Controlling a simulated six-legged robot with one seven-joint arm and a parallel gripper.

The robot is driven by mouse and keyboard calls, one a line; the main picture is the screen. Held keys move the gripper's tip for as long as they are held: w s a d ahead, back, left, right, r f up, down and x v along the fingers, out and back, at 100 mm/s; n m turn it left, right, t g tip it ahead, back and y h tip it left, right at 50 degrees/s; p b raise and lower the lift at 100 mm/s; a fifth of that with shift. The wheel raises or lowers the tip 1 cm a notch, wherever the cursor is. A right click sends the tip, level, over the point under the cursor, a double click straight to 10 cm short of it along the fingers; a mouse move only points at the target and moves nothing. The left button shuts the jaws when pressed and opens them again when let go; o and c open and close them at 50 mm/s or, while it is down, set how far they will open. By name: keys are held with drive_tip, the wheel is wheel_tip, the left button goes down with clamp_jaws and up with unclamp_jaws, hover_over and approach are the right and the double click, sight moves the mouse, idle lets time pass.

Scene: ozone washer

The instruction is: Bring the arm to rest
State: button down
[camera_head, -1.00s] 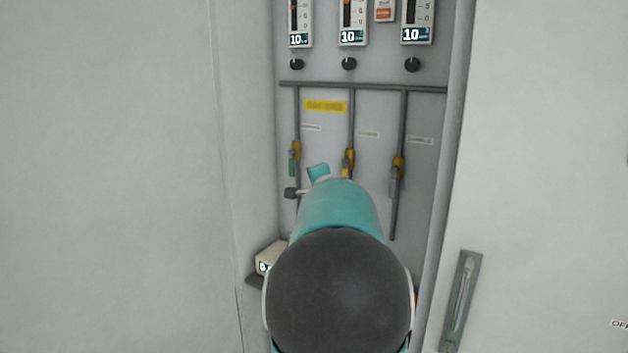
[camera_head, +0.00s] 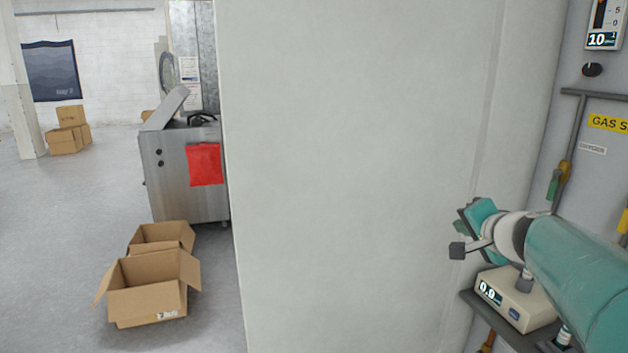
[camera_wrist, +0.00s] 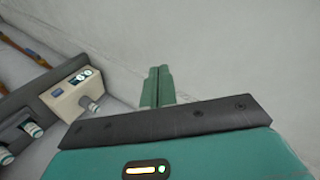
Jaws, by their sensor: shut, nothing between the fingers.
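My arm reaches in from the right side of the head view, teal with a white and dark wrist. My gripper (camera_head: 468,232) is at its end, in front of the pale wall panel and above the small scale. In the wrist view the two green fingers of my gripper (camera_wrist: 158,86) lie together, with nothing between them. They point toward the bare pale wall.
A scale (camera_head: 515,298) reading 0.0 sits on a dark shelf below my arm. The gas panel (camera_head: 590,150) with pipes and valves is at right. Open cardboard boxes (camera_head: 150,290) and a steel machine (camera_head: 185,170) stand at left, with free floor beyond.

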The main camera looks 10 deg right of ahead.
drive_tip(key=s+a+f+n+g+y, duration=0.1)
drive_tip(key=s+a+f+n, duration=0.15)
drive_tip(key=a, duration=0.45)
drive_tip(key=s+a+f+n+g+y, duration=0.2)
drive_tip(key=s+a+n, duration=0.15)
drive_tip(key=a, duration=0.35)
drive_tip(key=s+a+f+n+g+y, duration=0.1)
drive_tip(key=s+a+f+n, duration=0.2)
drive_tip(key=a, duration=0.4)
drive_tip(key=s+a+f+n+g+h, duration=0.1)
drive_tip(key=s+a+f+n, duration=0.1)
drive_tip(key=s, duration=0.4)
drive_tip(key=s+a+f+n+g+h, duration=0.1)
drive_tip(key=s+a+f+n+g, duration=0.1)
drive_tip(key=s+f, duration=0.2)
drive_tip(key=shift+s+g, duration=0.3)
drive_tip(key=shift+s, duration=0.55)
drive_tip(key=shift+d, duration=0.15)
